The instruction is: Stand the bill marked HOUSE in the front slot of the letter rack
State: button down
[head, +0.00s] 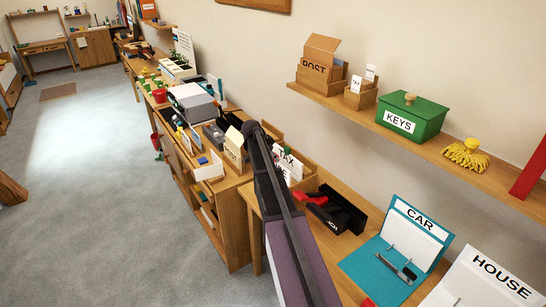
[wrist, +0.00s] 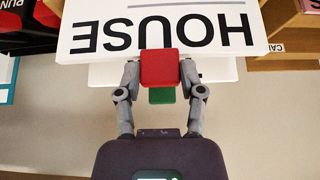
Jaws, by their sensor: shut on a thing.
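The white bill with HOUSE in black letters (wrist: 90,38) fills the top of the wrist view, upside down. My gripper (wrist: 160,78) is shut at its lettered edge. A red block and a smaller green one show between the fingers; I cannot tell whether they belong to the fingers. Woodwork at right in the wrist view (wrist: 300,35) appears to be that rack.
A black and red punch (head: 340,212) lies right of the rack. A teal CAR folder (head: 372,262) and a white HOUSE folder (head: 480,272) lie nearer on the desk.

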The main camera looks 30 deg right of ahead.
jog(key=shift+f+b, duration=1.6)
jog(key=shift+f, duration=0.05)
jog(key=shift+c, duration=0.6)
grip_release()
jog(key=shift+r, duration=0.25)
notch_tip(320, 180, up, 12)
jog(key=p, duration=1.2)
jog(key=shift+f, duration=0.25)
dwell(0.5)
jog(key=s+a+f+n+y, duration=0.1)
jog(key=s+a+n+y, duration=0.2)
jog(key=s+a+n, duration=0.5)
jog(key=s+a+f+n+y, duration=0.1)
jog(key=s+a+n+y, duration=0.2)
jog(key=s+a+n, duration=0.6)
jog(key=s+a, duration=1.2)
jog(key=a, duration=0.5)
jog(key=shift+f+g, duration=0.3)
jog(key=shift+f, duration=0.1)
